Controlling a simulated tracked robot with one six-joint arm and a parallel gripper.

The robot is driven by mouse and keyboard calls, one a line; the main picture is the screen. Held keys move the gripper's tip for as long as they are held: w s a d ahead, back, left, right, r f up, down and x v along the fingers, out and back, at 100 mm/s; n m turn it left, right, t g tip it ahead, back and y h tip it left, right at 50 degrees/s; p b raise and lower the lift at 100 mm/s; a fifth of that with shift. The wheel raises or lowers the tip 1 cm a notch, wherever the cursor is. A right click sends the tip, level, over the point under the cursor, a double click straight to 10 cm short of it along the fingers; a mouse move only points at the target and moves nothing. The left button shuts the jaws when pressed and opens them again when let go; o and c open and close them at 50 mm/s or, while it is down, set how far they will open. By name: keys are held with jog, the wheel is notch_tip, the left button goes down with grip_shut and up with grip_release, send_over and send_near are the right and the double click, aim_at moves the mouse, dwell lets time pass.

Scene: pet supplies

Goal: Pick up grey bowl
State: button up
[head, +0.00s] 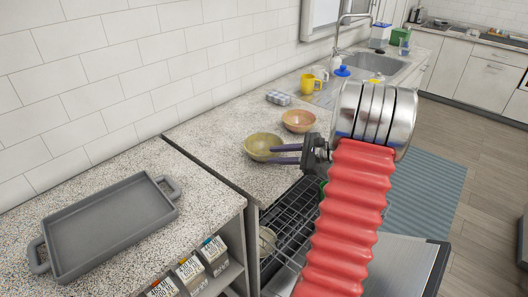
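No bowl in the head view is plainly grey. An olive-yellow bowl (262,141) stands upright on the speckled counter. A pinkish-orange bowl (298,119) stands behind it to the right. A pale greyish bowl (267,240) sits in the open dishwasher rack below, partly hidden by the rack wires. My gripper (262,153) points left, with its two dark fingers apart. The fingers overlap the front right of the olive-yellow bowl in the picture. I cannot tell whether they touch it, and nothing is seen held between them.
A grey tray (110,228) lies on the near left counter. The dishwasher rack (292,222) is pulled out beneath my arm. A folded cloth (278,97), a yellow mug (307,83) and a sink (374,63) are farther back. Cartons (213,254) stand on a shelf below.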

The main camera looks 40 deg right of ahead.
aim_at(264, 156)
jog(key=shift+x, duration=2.6)
jog(key=shift+c, duration=0.4)
grip_shut()
